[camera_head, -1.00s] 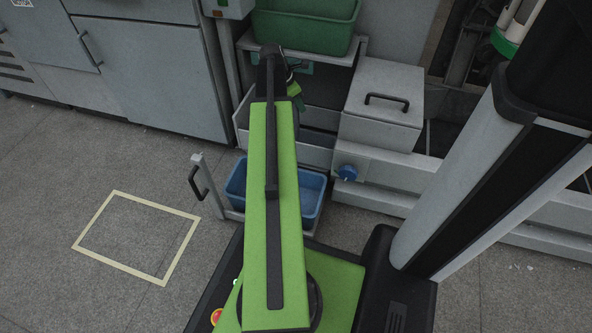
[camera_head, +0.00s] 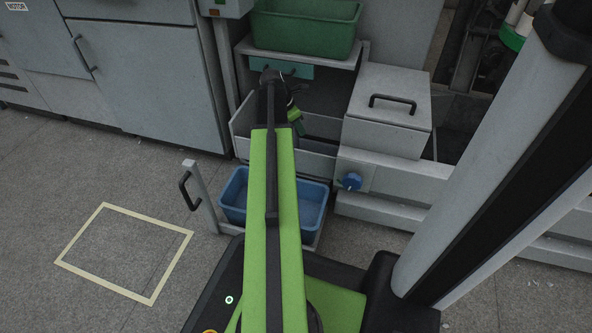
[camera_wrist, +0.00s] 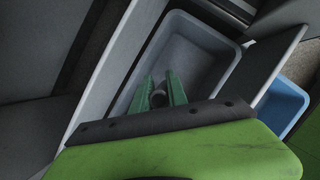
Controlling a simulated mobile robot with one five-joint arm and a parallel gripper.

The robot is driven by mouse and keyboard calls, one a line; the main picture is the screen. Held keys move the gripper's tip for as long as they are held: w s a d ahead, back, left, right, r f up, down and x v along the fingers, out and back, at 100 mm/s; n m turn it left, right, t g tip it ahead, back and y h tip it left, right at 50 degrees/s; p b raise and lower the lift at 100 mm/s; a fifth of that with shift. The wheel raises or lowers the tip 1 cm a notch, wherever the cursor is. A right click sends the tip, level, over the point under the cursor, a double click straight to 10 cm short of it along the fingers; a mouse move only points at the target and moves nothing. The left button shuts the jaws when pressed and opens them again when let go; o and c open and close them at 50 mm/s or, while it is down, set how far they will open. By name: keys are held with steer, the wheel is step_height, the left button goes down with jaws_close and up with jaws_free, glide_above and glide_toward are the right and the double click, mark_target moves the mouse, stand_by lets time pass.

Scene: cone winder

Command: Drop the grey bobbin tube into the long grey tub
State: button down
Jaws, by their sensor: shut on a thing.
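In the wrist view my gripper (camera_wrist: 160,92) has two green fingers shut on the grey bobbin tube (camera_wrist: 158,99), which I see nearly end-on between them. Behind the fingers is the long grey tub (camera_wrist: 190,52), with its bare floor and raised rim showing. The tube appears over the tub's near part; I cannot tell its height above the floor. In the head view my dark wrist reaches into the bay under the green tub, and the tube is not clearly visible there.
A blue tub (camera_head: 312,205) stands low in front of the bay, and also shows in the wrist view (camera_wrist: 284,104). A green tub (camera_head: 305,32) sits on the shelf above. A lidded grey box (camera_head: 388,108) is at the right. A panel with a black handle (camera_head: 188,190) stands left.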

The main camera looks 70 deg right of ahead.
steer(key=c, duration=1.2)
jaws_free()
steer(key=shift+c, duration=0.2)
steer(key=p+v, duration=1.6)
steer(key=v, duration=0.1)
steer(key=shift+r, duration=0.2)
steer(key=shift+w+a, duration=0.1)
steer(key=shift+w, duration=0.1)
